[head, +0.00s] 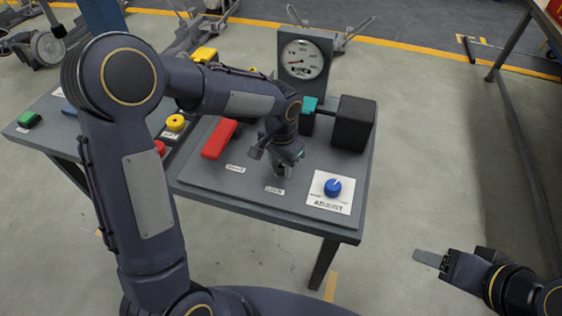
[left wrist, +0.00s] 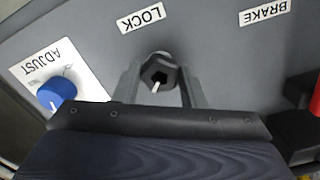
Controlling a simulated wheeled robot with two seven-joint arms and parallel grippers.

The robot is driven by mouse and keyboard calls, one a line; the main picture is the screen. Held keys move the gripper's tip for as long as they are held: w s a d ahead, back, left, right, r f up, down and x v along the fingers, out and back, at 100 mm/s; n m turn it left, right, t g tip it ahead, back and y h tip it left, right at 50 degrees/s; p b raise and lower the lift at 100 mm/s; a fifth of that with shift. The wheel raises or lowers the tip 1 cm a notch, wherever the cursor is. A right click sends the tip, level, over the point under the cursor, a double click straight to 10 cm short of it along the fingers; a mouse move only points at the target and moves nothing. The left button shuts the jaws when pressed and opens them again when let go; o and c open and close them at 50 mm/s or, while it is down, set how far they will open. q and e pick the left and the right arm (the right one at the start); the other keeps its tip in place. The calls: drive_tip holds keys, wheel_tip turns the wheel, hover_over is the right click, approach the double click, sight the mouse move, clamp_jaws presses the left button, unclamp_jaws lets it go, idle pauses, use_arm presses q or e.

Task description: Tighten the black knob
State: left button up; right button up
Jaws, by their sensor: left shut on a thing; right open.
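The black knob (left wrist: 157,70), with a white pointer line, sits on the grey panel by the LOCK label (left wrist: 154,19) in the left wrist view. My left gripper (left wrist: 161,84) has one finger on each side of the knob and is shut on it. In the head view my left gripper (head: 283,172) points down at the panel just behind the LOCK label (head: 275,190) and mostly hides the knob. My right gripper (head: 430,259) is open and empty, off the table at the lower right.
A blue knob (head: 332,187) on a white ADJUST plate is right of my left gripper. A red handle (head: 219,139) lies to its left by the BRAKE label. A gauge (head: 303,59) and a black block (head: 353,124) stand behind. Floor right of the table is clear.

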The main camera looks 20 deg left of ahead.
sight(281, 166)
use_arm(q)
drive_tip(key=m, duration=0.3)
drive_tip(key=shift+w+r+m+p, duration=0.1)
drive_tip(key=shift+r+m+p, duration=0.1)
drive_tip(key=shift+m+p, duration=0.2)
drive_tip(key=m, duration=0.3)
drive_tip(key=shift+m+p, duration=0.3)
drive_tip(key=shift+p, duration=0.05)
drive_tip(key=m+p, duration=0.1)
drive_tip(key=m, duration=0.5)
drive_tip(key=shift+w+m+p, duration=0.1)
drive_tip(key=shift+m+p, duration=0.2)
drive_tip(key=shift+p, duration=0.1)
drive_tip(key=o, duration=1)
drive_tip(key=shift+f, duration=0.1)
drive_tip(key=shift+r, duration=3.9)
